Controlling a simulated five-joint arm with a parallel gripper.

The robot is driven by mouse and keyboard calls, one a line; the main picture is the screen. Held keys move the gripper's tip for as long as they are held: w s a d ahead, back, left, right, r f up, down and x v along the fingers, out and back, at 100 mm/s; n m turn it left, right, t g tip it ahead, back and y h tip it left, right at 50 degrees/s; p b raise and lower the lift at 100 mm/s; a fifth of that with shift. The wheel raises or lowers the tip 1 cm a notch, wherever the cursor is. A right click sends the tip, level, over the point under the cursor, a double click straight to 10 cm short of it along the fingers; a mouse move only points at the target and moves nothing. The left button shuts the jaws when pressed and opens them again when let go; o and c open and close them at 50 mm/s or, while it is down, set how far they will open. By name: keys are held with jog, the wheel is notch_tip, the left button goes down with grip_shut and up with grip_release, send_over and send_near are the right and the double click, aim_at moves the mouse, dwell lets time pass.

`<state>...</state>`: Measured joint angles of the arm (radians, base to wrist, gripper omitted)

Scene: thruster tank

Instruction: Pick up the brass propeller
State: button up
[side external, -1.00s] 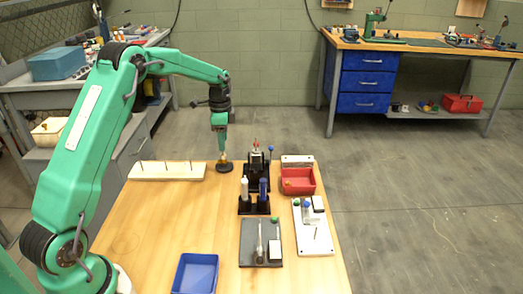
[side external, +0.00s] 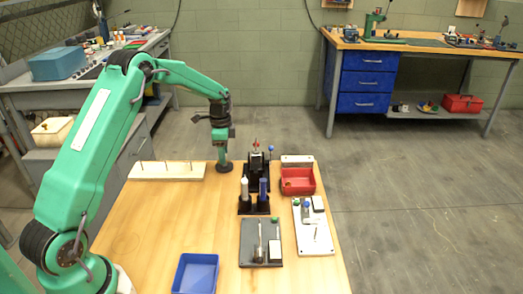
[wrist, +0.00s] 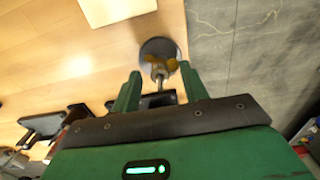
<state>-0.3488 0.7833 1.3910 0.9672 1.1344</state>
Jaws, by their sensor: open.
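The brass propeller (wrist: 156,61) shows in the wrist view on a metal shaft above a round dark base (wrist: 160,48). My gripper (wrist: 158,82) is open, with its two green fingers on either side of the propeller's shaft in this view. I cannot tell whether they touch it. In the side view my gripper (side external: 221,152) points down over the round dark base (side external: 224,167) at the far edge of the table, and the propeller is hidden there.
A white board with pegs (side external: 167,171) lies left of the base. A black stand with bottles (side external: 254,197) and a red bin (side external: 298,181) are to the right. A blue tray (side external: 194,272) sits near the front. The middle table is clear.

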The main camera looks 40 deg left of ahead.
grip_shut()
jog(key=shift+r, duration=0.2)
jog(key=shift+r, duration=4.9)
